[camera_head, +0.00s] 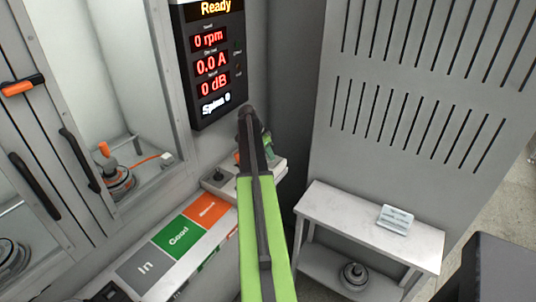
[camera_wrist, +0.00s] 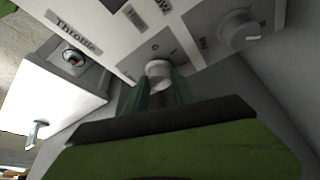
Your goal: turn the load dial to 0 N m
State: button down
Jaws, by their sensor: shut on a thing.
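My gripper (camera_wrist: 158,88) has its green fingers closed on a pale round dial (camera_wrist: 158,70) on the light control panel in the wrist view. Small marks, one like a 0, stand just above this dial; its name and pointer are not readable. A second grey dial (camera_wrist: 238,30) with a white pointer line sits to the right, apart from my gripper. In the head view my arm hides most of the panel and the gripped dial. The display (camera_head: 212,62) reads Ready, 0 rpm, 0.0 A and 0 dB.
A throttle label (camera_wrist: 75,33) and a round socket-like part (camera_wrist: 73,57) are left of the gripped dial. In, Good and orange pads (camera_head: 178,238) lie left of my arm. A white side table (camera_head: 350,222) stands right, before a slotted cabinet (camera_head: 400,120).

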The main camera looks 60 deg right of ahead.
jog(key=n, duration=0.1)
jog(key=n+t, duration=0.1)
jog(key=n, duration=0.2)
jog(key=shift+s+a, duration=0.1)
jog(key=shift+s, duration=0.15)
jog(key=shift+n+t+h, duration=0.3)
jog(key=shift+n+t, duration=0.6)
jog(key=shift+n, duration=0.9)
jog(key=c, duration=1.1)
grip_release()
jog(key=shift+o, duration=0.2)
jog(key=p+v, duration=1.6)
jog(key=v, duration=0.1)
jog(key=shift+r, duration=0.2)
